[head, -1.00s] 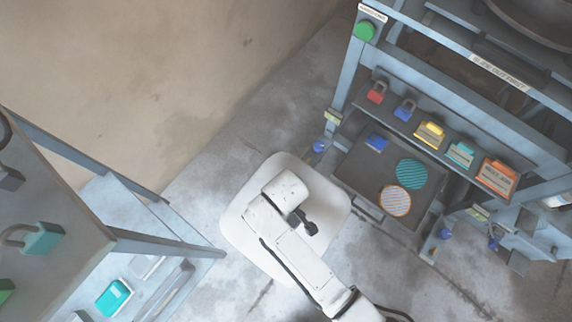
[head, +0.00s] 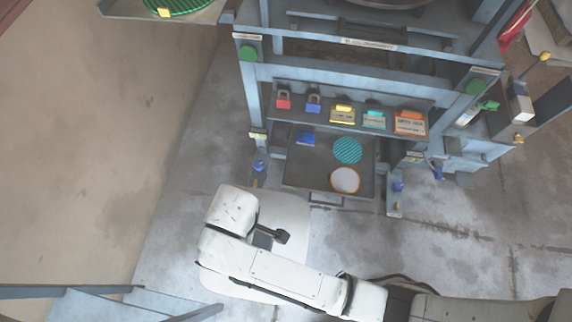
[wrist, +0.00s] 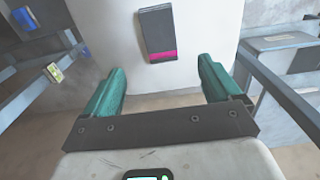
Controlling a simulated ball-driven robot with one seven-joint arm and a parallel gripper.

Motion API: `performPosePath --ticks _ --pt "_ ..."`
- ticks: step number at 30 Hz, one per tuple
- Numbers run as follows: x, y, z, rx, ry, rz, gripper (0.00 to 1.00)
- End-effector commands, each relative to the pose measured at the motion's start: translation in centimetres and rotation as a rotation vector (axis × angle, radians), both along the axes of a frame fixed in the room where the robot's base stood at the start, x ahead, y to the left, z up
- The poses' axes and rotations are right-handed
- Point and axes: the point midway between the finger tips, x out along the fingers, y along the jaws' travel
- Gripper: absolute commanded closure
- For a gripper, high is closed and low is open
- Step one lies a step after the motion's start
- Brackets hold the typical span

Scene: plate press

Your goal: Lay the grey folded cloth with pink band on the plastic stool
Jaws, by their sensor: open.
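The grey folded cloth with a pink band (wrist: 157,33) lies flat on the white top of the plastic stool (wrist: 210,25) in the wrist view. My gripper (wrist: 161,68) is open, its two teal fingers spread wide and nothing between them. The cloth lies beyond the fingertips, apart from them, and roughly centred between them. In the head view the pale stool (head: 291,212) stands on the floor, largely covered by my white arm.
A blue-grey press frame (head: 250,95) stands behind the stool. Its shelf holds padlocks and tags; its lower tray (head: 300,170) holds a blue item, a teal striped disc (head: 347,150) and an orange-rimmed disc (head: 345,180). A metal frame (head: 90,300) is at lower left.

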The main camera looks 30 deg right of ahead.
Motion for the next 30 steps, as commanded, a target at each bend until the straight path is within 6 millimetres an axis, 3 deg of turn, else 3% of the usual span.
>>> performPosePath --ticks 2,5,8,10,15,18,22,30 --pt "0.0 -0.1 0.0 0.001 -0.001 -0.003 0.1" --pt "-0.2 -1.9 0.0 0.012 0.002 -0.063 0.1" --pt "-0.8 -6.6 0.3 0.037 0.002 -0.226 0.1" --pt "-1.9 -11.2 0.9 0.051 -0.007 -0.381 0.1" --pt "-6.3 -21.3 3.0 0.05 -0.049 -0.73 0.1" --pt "-8.7 -25.0 4.3 0.038 -0.073 -0.864 0.1" --pt "-10.3 -27.1 5.2 0.025 -0.09 -0.942 0.1" --pt "-10.4 -27.3 5.3 0.024 -0.093 -0.949 0.1"
